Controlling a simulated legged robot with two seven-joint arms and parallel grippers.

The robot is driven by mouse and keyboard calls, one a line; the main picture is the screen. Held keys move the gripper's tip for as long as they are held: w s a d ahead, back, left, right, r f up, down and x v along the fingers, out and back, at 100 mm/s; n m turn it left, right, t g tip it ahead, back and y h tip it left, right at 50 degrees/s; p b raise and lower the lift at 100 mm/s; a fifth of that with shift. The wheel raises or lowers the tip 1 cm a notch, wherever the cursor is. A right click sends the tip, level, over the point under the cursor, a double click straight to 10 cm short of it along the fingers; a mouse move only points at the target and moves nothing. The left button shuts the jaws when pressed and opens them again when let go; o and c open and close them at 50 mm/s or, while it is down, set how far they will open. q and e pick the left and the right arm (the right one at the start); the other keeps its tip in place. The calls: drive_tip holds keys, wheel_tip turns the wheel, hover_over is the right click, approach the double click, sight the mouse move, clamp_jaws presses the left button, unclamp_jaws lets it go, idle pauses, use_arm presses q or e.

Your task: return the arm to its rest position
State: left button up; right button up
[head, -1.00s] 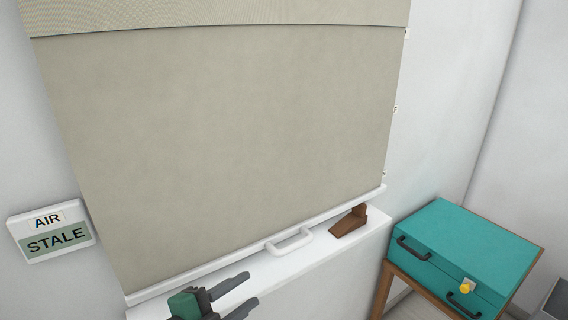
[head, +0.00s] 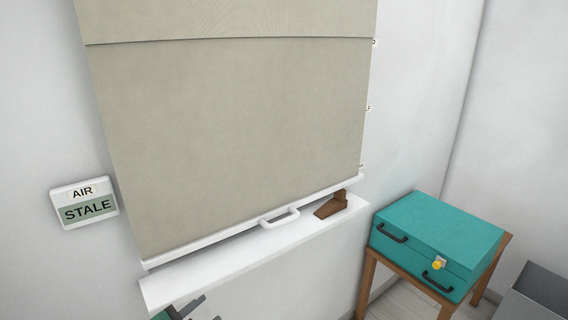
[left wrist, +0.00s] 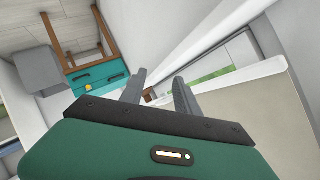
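My left gripper (head: 203,308) shows at the bottom edge of the head view, just below the white sill, with only its finger ends and a bit of green body in sight. In the left wrist view its two grey fingers (left wrist: 160,90) stand apart with nothing held between them. It is clear of the blind's white handle (head: 279,218). The rest of the left arm is out of view. My right gripper is in neither view.
A beige blind (head: 235,140) hangs over the white sill (head: 240,262), with a brown wedge (head: 332,205) at the sill's right. A sign (head: 85,203) reads AIR STALE. A teal case (head: 435,240) lies on a wooden stand (head: 366,285). A grey box (head: 545,290) is at lower right.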

use_arm(q)
drive_tip(key=s+a+f+n+g+y, duration=0.2)
drive_tip(key=s+f+n, duration=0.1)
drive_tip(key=f+n, duration=0.15)
drive_tip(key=s+a+f+n+g+y, duration=0.2)
drive_tip(key=s+a+f+n+g, duration=0.1)
drive_tip(key=f, duration=0.3)
drive_tip(key=s+d+f+n+g, duration=0.2)
drive_tip(key=s+f+n+g, duration=0.25)
drive_tip(key=s+f, duration=0.35)
wheel_tip(320, 180, up, 16)
drive_tip(key=p, duration=1.4)
drive_tip(key=shift+s+f+h, duration=0.15)
drive_tip(key=shift+f+h, duration=0.05)
drive_tip(key=shift+h, duration=0.1)
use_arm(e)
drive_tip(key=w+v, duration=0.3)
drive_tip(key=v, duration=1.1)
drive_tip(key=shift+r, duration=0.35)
use_arm(q)
drive_tip(key=shift+a, duration=0.1)
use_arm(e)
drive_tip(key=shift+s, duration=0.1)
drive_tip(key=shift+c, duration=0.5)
